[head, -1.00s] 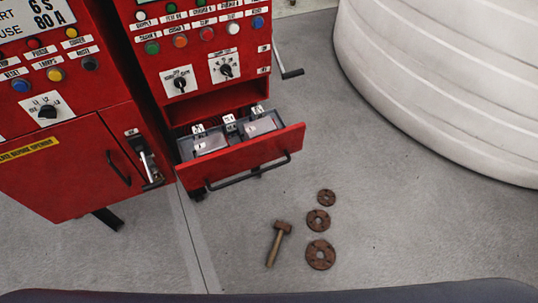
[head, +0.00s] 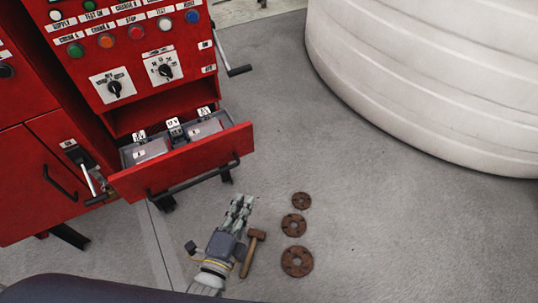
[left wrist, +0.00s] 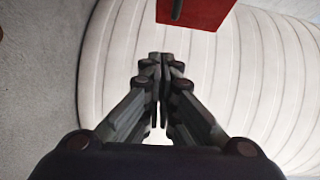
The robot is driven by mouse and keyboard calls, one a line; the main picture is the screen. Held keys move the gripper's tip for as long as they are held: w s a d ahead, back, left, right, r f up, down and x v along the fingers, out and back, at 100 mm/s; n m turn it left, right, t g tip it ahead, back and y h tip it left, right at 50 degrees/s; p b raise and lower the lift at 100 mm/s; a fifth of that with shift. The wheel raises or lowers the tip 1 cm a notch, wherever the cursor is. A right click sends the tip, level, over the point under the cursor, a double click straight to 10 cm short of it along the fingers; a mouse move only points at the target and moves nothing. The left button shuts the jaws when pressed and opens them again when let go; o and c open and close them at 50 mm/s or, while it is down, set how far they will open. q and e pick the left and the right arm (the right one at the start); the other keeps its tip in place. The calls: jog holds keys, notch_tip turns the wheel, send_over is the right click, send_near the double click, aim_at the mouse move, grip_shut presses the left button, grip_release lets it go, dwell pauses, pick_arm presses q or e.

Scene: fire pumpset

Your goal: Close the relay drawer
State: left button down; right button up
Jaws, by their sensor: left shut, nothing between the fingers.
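The red relay drawer (head: 185,163) stands pulled out at the bottom of the right red cabinet in the head view. Its tray shows relay parts with white labels, and a dark bar handle (head: 195,178) runs along its front. My left gripper (head: 243,200) is shut and empty, below and right of the drawer front, apart from it. In the left wrist view the shut fingers (left wrist: 160,62) point ahead, and a red panel with a dark bar, seemingly the drawer front (left wrist: 198,12), shows at the top. My right gripper is not in view.
A hammer (head: 252,254) and several rusty flanges (head: 297,261) lie on the grey floor by my left gripper. A crank handle (head: 238,71) sticks out from the cabinet's right side. A large white ribbed tank (head: 430,80) fills the upper right. Floor between is clear.

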pick_arm(q)
jog(key=w+r+p, duration=0.2)
jog(key=w, duration=1.1)
jog(key=shift+w+r+m+t, duration=0.25)
jog(key=shift+r+m+t, duration=0.05)
jog(key=shift+r+t, duration=0.1)
jog(key=shift+a, duration=0.1)
